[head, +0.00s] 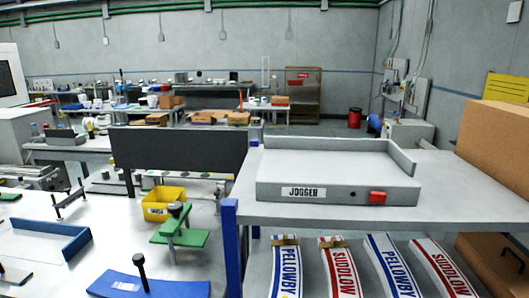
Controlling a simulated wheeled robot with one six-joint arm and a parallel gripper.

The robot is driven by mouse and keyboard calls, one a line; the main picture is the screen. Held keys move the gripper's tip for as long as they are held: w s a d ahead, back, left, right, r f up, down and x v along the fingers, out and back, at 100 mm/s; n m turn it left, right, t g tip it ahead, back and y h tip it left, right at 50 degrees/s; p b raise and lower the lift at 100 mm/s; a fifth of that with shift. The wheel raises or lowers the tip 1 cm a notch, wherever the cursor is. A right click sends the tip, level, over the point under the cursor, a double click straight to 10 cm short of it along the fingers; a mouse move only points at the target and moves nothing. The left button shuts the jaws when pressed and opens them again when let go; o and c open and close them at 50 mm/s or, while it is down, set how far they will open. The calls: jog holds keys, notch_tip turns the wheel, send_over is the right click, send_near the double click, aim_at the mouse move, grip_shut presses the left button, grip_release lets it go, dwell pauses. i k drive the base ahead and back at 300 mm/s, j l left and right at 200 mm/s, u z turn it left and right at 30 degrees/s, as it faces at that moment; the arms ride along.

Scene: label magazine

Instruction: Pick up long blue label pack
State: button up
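Two label packs with blue lettering reading PELLOWBY lie on a lower level under the grey table. The left blue pack (287,272) has a brown band across its top end. The other blue pack (393,267) stands further right with no band visible. Two red-lettered packs alternate with them: a banded red pack (341,270) and a red pack at the right (443,270). The lower ends of the packs are cut off by the frame, so I cannot tell which blue one is longer. My gripper is not in view.
A grey jogger tray (300,192) with a red button sits on the table (460,190) above the packs. A blue post (231,245) stands at the table's left corner. A cardboard box (495,140) is at the right. A yellow bin (160,203) stands among machine parts at left.

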aim_at(397, 279)
jog(key=u, duration=1.65)
jog(key=z, duration=2.4)
jog(key=i+l+u, duration=0.25)
jog(key=l+u, duration=0.25)
jog(key=l, duration=0.2)
jog(key=i+l+u, duration=0.2)
jog(key=l, duration=0.2)
jog(key=l+u, duration=0.25)
jog(key=l, duration=0.15)
